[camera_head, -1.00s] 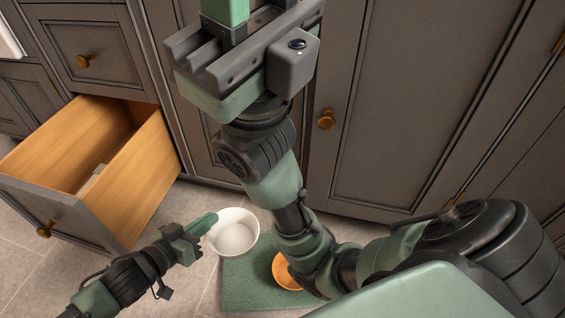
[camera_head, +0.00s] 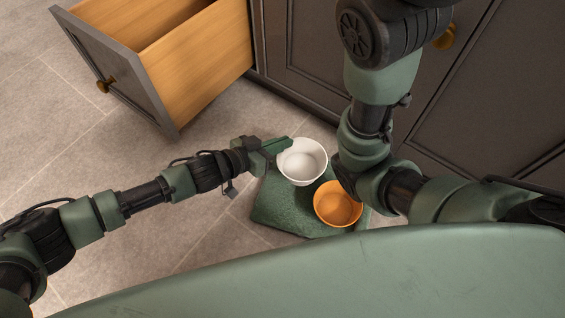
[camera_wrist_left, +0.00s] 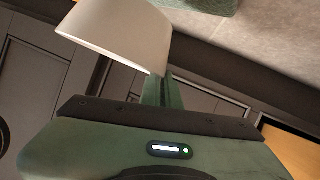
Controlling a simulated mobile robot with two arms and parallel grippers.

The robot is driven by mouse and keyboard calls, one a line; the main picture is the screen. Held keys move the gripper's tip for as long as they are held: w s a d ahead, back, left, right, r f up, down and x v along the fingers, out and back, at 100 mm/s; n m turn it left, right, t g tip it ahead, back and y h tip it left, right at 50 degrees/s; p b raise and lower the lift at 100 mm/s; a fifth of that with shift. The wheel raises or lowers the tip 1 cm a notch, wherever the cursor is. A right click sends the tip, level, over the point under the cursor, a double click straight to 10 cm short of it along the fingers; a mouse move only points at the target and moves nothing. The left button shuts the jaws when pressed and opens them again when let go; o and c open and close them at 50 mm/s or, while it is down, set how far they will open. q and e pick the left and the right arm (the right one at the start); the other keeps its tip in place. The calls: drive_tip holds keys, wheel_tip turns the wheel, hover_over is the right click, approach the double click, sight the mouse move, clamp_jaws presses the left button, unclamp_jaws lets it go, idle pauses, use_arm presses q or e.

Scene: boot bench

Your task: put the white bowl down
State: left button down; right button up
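The white bowl (camera_head: 303,165) is in my left gripper (camera_head: 284,147), which is shut on its left rim. The bowl is upright in the head view, over the far edge of the green mat (camera_head: 275,210). In the left wrist view the bowl's outer wall (camera_wrist_left: 120,32) rises from the green fingers (camera_wrist_left: 163,91), and a piece of the mat (camera_wrist_left: 208,4) shows apart from it. I cannot tell the exact height of the bowl above the mat. My right gripper is outside the views.
An orange bowl (camera_head: 338,205) stands on the mat, close in front of the white bowl. My right arm passes just right of both bowls. An open wooden drawer (camera_head: 195,62) juts out at the upper left. Grey cabinet doors stand behind. Tiled floor (camera_head: 150,150) at left is clear.

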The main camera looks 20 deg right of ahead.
sight(282, 156)
use_arm(q)
wheel_tip(282, 156, down, 7)
drive_tip(key=b, duration=0.4)
drive_tip(key=shift+r, duration=0.25)
drive_tip(key=c, duration=1.6)
unclamp_jaws()
